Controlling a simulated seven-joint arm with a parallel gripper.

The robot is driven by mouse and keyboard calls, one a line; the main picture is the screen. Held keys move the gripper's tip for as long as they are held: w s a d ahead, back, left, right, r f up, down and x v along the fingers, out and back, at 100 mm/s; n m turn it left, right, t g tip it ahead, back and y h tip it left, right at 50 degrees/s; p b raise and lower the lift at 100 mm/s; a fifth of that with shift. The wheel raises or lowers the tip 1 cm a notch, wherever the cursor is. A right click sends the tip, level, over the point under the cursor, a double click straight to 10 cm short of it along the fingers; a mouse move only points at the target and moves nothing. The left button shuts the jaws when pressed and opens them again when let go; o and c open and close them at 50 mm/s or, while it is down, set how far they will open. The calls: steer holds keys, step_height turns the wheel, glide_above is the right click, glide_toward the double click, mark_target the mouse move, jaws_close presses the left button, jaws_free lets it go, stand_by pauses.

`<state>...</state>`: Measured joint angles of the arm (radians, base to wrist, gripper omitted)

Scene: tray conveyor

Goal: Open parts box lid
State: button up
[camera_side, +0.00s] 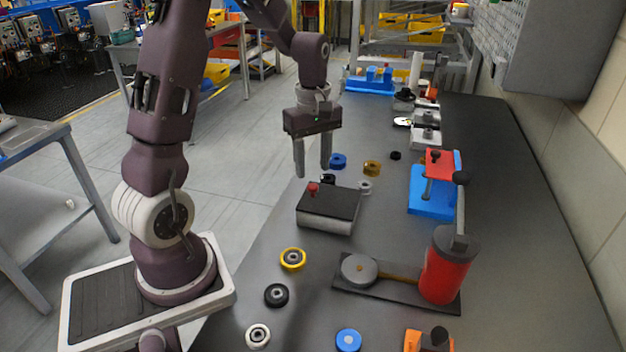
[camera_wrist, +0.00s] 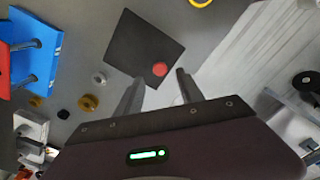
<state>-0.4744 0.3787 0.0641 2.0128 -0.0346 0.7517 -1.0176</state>
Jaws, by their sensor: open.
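The parts box (camera_side: 326,224) is a light grey box with a flat dark lid (camera_side: 331,203) on top, standing on the dark bench. The lid lies flat on the box and looks shut. A small red knob (camera_side: 313,188) sits near one edge of the lid. In the wrist view the lid (camera_wrist: 135,45) is a dark square and the red knob (camera_wrist: 160,69) is close to one corner. My gripper (camera_side: 312,171) is open and empty, with its fingers pointing down above the knob side of the box. In the wrist view its fingertips (camera_wrist: 158,85) reach towards the knob without holding it.
Several rollers lie around the box, among them a yellow ring (camera_side: 293,258) and a blue one (camera_side: 338,160). A red cylinder press (camera_side: 447,265) on a dark plate stands in front, right. A blue fixture (camera_side: 433,192) stands right. The bench's right strip is clear.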

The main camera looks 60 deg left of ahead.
mark_target(313, 185)
step_height(313, 185, down, 5)
steer(key=shift+r, duration=0.1)
jaws_close()
stand_by(1.4)
